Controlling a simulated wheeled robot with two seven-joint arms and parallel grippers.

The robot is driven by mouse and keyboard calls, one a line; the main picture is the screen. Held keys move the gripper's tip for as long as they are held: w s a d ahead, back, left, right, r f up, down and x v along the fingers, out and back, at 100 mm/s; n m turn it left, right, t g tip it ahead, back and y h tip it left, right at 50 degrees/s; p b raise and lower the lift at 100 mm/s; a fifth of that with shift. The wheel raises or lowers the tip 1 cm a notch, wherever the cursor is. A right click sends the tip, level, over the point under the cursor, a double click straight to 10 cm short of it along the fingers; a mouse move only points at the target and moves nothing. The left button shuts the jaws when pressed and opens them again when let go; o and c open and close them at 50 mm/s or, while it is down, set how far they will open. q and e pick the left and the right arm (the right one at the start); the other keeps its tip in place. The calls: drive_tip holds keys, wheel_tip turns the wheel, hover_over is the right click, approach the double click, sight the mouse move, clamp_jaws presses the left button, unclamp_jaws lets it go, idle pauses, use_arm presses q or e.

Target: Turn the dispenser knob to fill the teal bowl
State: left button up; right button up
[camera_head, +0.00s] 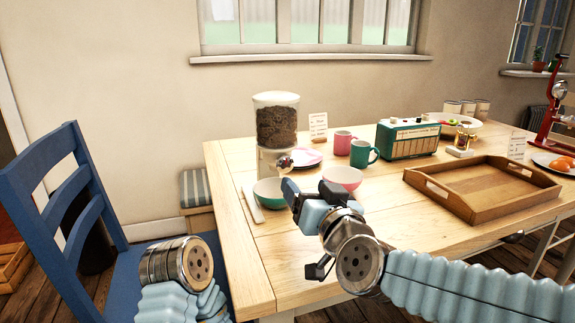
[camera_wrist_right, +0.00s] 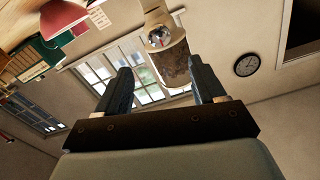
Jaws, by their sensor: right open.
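The dispenser (camera_head: 277,122) stands on the table, with a clear hopper of brown pieces and a pale base. Its round metallic knob (camera_head: 285,163) faces me. The teal bowl (camera_head: 266,194) sits at the foot of the dispenser, partly hidden by my right gripper; its inside cannot be made out. My right gripper (camera_head: 308,190) is open and empty, in front of and below the knob, apart from it in the picture. In the right wrist view the dispenser (camera_wrist_right: 176,66) and knob (camera_wrist_right: 158,37) show beyond and between the open fingers (camera_wrist_right: 163,82). My left gripper is out of view.
A pink bowl (camera_head: 345,177) stands right behind my right gripper. A wooden tray (camera_head: 480,212) lies at right. A blue chair (camera_head: 60,190) is at left.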

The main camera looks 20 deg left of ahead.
sight(287, 164)
drive_tip(key=p+x, duration=0.1)
drive_tip(key=x, duration=1)
drive_tip(key=shift+s, duration=0.1)
drive_tip(key=shift+c, duration=0.3)
drive_tip(key=c, duration=1)
